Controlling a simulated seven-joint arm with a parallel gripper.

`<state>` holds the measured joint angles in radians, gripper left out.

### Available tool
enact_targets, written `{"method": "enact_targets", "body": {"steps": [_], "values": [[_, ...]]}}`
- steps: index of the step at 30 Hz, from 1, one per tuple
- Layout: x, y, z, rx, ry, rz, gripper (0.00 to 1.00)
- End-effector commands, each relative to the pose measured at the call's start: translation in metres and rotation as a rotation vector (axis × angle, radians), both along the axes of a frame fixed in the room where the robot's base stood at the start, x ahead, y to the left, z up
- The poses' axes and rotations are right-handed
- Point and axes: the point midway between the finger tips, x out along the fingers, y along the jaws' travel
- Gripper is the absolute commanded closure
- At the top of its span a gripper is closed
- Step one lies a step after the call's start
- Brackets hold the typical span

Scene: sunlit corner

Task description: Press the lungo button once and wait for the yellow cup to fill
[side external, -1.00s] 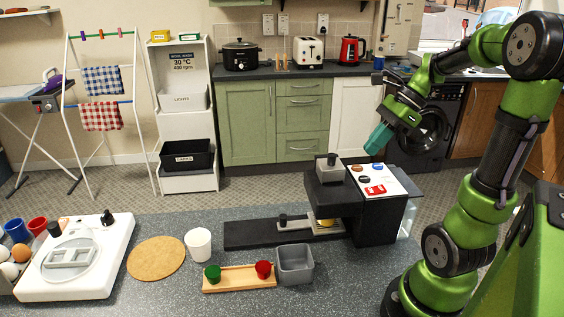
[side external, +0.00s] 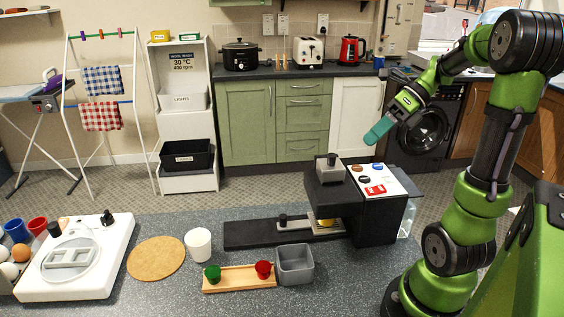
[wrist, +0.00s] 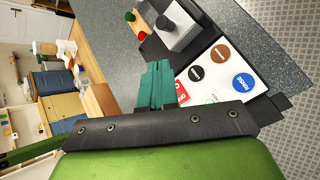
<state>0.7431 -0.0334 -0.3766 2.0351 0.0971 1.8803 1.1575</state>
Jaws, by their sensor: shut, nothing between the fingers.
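The black coffee machine (side external: 378,222) stands on the grey counter with a white button panel on top. The panel (side external: 390,172) carries round brown, black and blue buttons and a red label. In the wrist view the brown button (wrist: 220,54), black button (wrist: 196,73) and blue button (wrist: 243,81) show; their lettering is too small to read surely, so I cannot tell which is lungo. The yellow cup (side external: 326,222) sits under the machine's head, partly hidden; its contents do not show. My gripper (side external: 372,135), with teal fingers, is shut and empty above the panel, touching nothing.
A grey square bin (side external: 294,265), a wooden tray (side external: 238,287) with green and red capsules, a white cup (side external: 198,244) and a cork mat (side external: 156,258) lie left of the machine. A clear tank (side external: 408,217) adjoins its right side. The air above the panel is free.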

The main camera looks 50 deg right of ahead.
Motion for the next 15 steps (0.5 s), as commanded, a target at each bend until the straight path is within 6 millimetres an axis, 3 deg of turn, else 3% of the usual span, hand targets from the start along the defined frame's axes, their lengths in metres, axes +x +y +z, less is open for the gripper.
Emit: {"method": "enact_targets", "body": {"steps": [9,15], "values": [[0.000,0.000,-0.046,0.003,0.003,-0.001,1.00],[0.000,0.000,-0.065,0.001,0.001,0.000,1.00]]}}
